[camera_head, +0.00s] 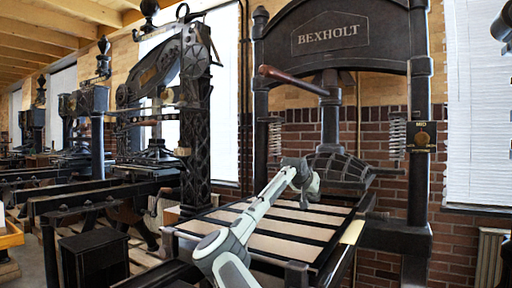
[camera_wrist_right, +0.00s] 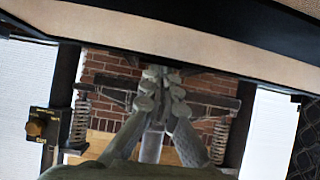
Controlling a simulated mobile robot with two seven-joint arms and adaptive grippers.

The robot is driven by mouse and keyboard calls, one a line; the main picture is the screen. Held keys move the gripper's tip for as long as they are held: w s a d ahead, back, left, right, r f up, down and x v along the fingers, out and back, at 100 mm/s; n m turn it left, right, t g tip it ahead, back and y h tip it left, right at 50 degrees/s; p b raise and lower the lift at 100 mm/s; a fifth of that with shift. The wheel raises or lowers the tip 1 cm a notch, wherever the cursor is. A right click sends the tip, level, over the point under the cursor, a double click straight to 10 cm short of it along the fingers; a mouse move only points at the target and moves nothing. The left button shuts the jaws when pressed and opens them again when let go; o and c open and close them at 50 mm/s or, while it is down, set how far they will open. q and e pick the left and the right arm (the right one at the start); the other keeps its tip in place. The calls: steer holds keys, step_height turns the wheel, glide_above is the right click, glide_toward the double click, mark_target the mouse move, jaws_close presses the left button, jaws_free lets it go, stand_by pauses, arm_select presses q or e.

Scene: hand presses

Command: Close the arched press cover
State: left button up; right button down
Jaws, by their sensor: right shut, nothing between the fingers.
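The dark press with an arched top (camera_head: 335,38) marked BEXHOLT stands at the right in the head view. Its slatted bed panel (camera_head: 265,243), tan strips in a dark frame, stretches forward from it. I cannot tell which part is the cover. My right gripper (camera_head: 306,186) is shut and empty, above the far part of the panel and in front of the dark ribbed platen (camera_head: 342,168). In the right wrist view its fingertips (camera_wrist_right: 163,76) are together, near a tan strip (camera_wrist_right: 180,50) at the top; contact cannot be told. My left gripper is out of view.
A wooden-handled lever (camera_head: 293,80) projects left from the press. Coil springs (camera_head: 397,137) hang beside its posts. Another ornate press (camera_head: 195,115) stands close at the left, with a black box (camera_head: 93,255) lower down. A brick wall (camera_head: 380,262) is behind.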

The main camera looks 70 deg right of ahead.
steer(key=r, duration=0.2)
steer(key=a+r, duration=0.1)
steer(key=r, duration=0.1)
steer(key=shift+r, duration=0.1)
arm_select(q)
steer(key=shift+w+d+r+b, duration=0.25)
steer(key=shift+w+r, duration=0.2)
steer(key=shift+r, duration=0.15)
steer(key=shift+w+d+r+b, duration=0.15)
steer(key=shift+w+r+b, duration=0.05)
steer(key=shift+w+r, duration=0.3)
arm_select(e)
steer(key=d+r+v, duration=0.1)
steer(key=v, duration=0.7)
steer(key=shift+a+r, duration=0.2)
steer(key=shift+r, duration=0.35)
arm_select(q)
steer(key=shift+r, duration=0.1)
arm_select(e)
steer(key=shift+a+f, duration=0.1)
